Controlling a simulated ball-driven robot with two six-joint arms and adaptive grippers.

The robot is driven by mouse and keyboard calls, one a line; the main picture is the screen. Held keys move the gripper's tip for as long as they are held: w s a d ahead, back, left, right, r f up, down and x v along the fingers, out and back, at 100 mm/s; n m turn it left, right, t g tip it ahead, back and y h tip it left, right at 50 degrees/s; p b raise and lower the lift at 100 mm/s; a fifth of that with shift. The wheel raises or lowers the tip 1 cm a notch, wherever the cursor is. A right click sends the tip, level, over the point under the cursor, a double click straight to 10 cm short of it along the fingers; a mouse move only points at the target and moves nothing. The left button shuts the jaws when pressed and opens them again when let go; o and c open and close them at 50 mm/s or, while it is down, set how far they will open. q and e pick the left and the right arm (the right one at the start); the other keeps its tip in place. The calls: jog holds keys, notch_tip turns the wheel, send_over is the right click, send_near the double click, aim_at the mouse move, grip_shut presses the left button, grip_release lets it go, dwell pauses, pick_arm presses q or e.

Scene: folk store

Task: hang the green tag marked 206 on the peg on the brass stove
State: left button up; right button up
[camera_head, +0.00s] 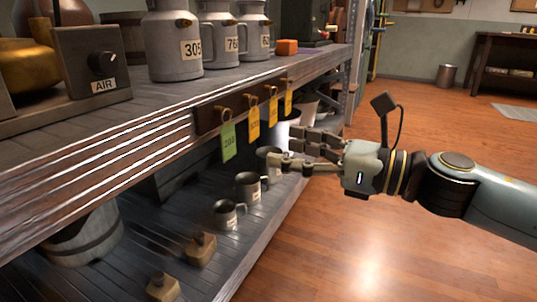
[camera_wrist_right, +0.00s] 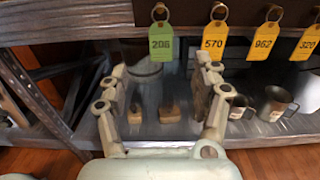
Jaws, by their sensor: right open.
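The green tag (camera_head: 229,141) hangs by a ring from the leftmost peg of a dark rail on the shelf's front edge. In the right wrist view the green tag (camera_wrist_right: 160,43) reads 206 and hangs just beyond the fingertips, between them in the picture. My right gripper (camera_head: 283,147) is open and empty, to the right of the tag in the head view, its fingers pointing left; they also show in the wrist view (camera_wrist_right: 160,75). A rounded brass body (camera_head: 25,65), apparently the brass stove, is at the far left, partly cut off. I cannot make out its peg. My left gripper is not in view.
Yellow tags (camera_head: 254,123) hang beside the green one; 570 is closest in the wrist view (camera_wrist_right: 213,40). Milk cans (camera_head: 174,50) and a box marked AIR (camera_head: 93,62) stand on the upper shelf. Mugs (camera_head: 228,214) stand on the lower shelf. Open floor lies right.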

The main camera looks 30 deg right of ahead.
aim_at(229, 136)
jog(key=x, duration=1)
jog(key=shift+w, duration=0.1)
jog(key=shift+c, duration=0.2)
jog(key=c, duration=1.2)
